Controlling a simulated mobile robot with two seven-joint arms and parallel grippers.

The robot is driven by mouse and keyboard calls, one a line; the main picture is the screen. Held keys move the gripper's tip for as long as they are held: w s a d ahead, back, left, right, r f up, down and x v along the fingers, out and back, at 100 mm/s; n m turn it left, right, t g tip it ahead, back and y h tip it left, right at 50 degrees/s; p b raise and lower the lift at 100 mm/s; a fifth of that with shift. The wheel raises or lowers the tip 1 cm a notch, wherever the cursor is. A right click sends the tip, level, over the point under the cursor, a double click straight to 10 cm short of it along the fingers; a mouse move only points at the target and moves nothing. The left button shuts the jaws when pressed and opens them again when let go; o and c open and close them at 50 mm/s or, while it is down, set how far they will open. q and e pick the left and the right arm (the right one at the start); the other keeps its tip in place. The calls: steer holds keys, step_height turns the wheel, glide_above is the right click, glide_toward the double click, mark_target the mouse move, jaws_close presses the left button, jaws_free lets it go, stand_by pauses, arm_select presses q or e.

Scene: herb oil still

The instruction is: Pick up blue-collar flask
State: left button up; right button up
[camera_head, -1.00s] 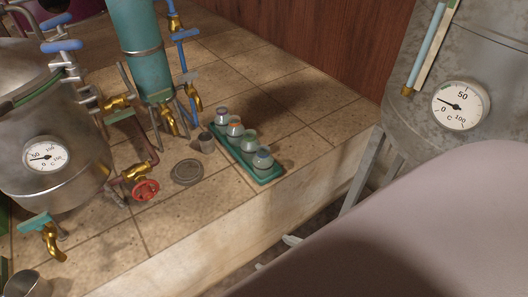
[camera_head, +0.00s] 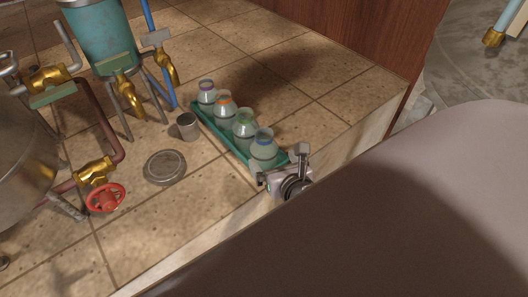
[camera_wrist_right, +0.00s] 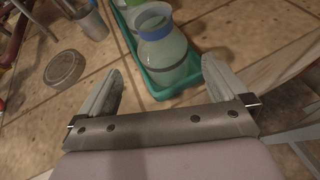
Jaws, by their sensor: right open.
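The blue-collar flask (camera_head: 264,150) is a rounded clear flask with a blue ring at its neck. It stands upright at the near end of a green tray (camera_head: 233,147). My right gripper (camera_head: 279,163) is open and empty at the near end of the tray, close to this flask. In the right wrist view the blue-collar flask (camera_wrist_right: 162,58) lies just ahead, between the lines of the two spread fingers (camera_wrist_right: 161,68). Whether a finger touches it I cannot tell. My left gripper is not in view.
Flasks with green (camera_head: 243,127), orange (camera_head: 225,109) and purple (camera_head: 206,95) collars stand behind it in the tray. A metal cup (camera_head: 187,126) and a round grey disc (camera_head: 164,168) sit left of the tray. Still pipework with a red valve wheel (camera_head: 105,198) stands further left.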

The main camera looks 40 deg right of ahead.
mark_target(269, 154)
steer(key=shift+w+d+n, duration=0.1)
steer(key=shift+w+n, duration=0.1)
steer(key=shift+n, duration=0.1)
steer(key=shift+w+d+f, duration=0.1)
steer(key=shift+w+f, duration=0.05)
steer(key=shift+w, duration=0.15)
steer(key=b+x, duration=0.1)
steer(key=x, duration=0.1)
steer(key=b+x, duration=0.1)
steer(key=x, duration=0.2)
steer(key=shift+w+d+f, duration=0.1)
steer(key=shift+w+f, duration=0.05)
steer(key=shift+f, duration=0.2)
steer(key=shift+w+f, duration=0.1)
steer(key=shift+w, duration=0.25)
steer(key=c, duration=1)
